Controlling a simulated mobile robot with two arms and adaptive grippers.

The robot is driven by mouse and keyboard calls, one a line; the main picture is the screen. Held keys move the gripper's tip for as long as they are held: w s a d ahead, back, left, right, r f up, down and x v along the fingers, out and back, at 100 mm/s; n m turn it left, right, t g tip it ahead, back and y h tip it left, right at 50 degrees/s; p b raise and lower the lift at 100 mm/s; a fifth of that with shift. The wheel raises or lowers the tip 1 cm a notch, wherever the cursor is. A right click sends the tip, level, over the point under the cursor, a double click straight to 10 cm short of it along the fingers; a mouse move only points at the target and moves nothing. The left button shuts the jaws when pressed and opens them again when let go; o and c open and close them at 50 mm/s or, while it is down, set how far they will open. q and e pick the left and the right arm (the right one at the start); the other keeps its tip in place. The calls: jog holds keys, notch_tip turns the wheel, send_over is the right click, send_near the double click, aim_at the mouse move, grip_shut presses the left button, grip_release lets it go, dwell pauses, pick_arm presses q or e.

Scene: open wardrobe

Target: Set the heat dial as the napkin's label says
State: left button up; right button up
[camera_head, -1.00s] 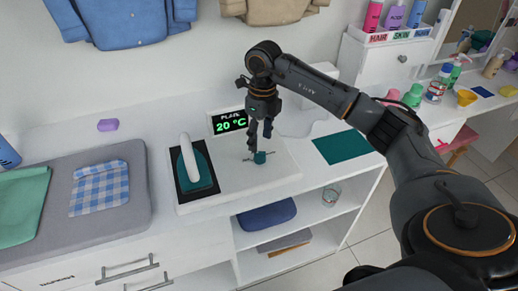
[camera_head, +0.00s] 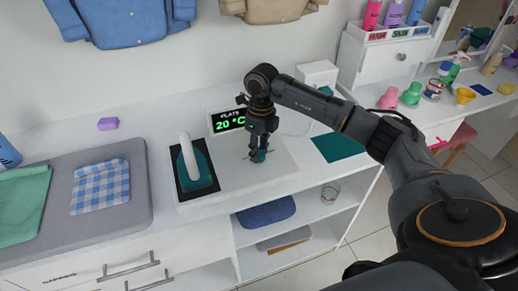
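The heat dial (camera_head: 261,156) is a small teal knob on the white iron station (camera_head: 230,181). My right gripper (camera_head: 258,157) points down over it, with its fingers around or beside the dial; I cannot tell if they touch it. The display (camera_head: 228,121) behind reads a word like "PLATE" and "20 °C". The blue-and-white checked napkin (camera_head: 101,187) lies on the grey ironing pad (camera_head: 140,190); its label cannot be read here. My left gripper is not in view.
A teal iron (camera_head: 195,165) with a white handle stands on a dark plate left of the dial. A green cloth (camera_head: 24,204) lies at the far left. A teal mat (camera_head: 340,146) lies to the right. Shelves with folded cloth (camera_head: 266,213) are below.

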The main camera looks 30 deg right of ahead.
jog(key=shift+m, duration=0.3)
jog(key=m, duration=0.6)
jog(key=m+p, duration=0.1)
jog(key=m, duration=0.2)
jog(key=shift+d+m, duration=0.1)
jog(key=shift+m, duration=0.3)
jog(key=shift+m+t, duration=0.3)
jog(key=shift+m, duration=1.4)
jog(key=o, duration=1.1)
jog(key=shift+o, duration=0.2)
jog(key=shift+r, duration=0.15)
